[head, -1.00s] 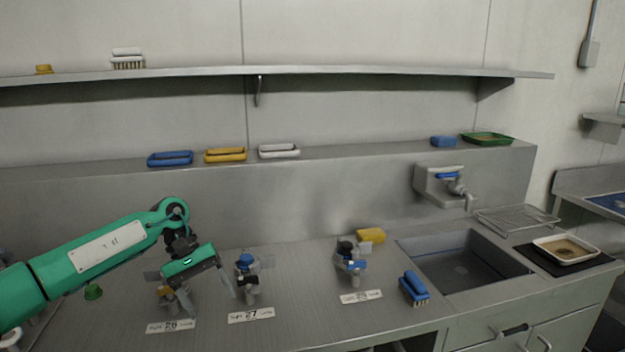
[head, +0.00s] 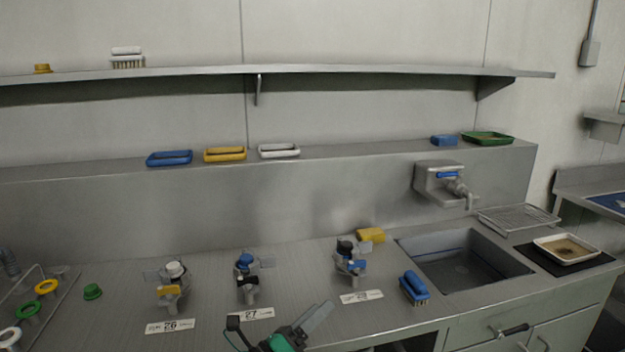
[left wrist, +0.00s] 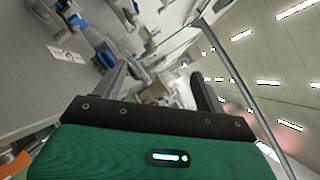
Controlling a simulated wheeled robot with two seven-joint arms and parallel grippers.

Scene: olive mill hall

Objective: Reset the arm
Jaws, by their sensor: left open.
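My left gripper (head: 278,322) is low in the head view, at the front edge of the counter below the label reading 27. Its jaws are apart and nothing is between them; in the left wrist view the two fingers (left wrist: 158,88) also stand apart and empty. My right gripper is not in view.
A blue brush (head: 414,288) and yellow sponge (head: 371,235) lie left of the sink (head: 465,265). A shelf (head: 300,70) runs above the back ledge.

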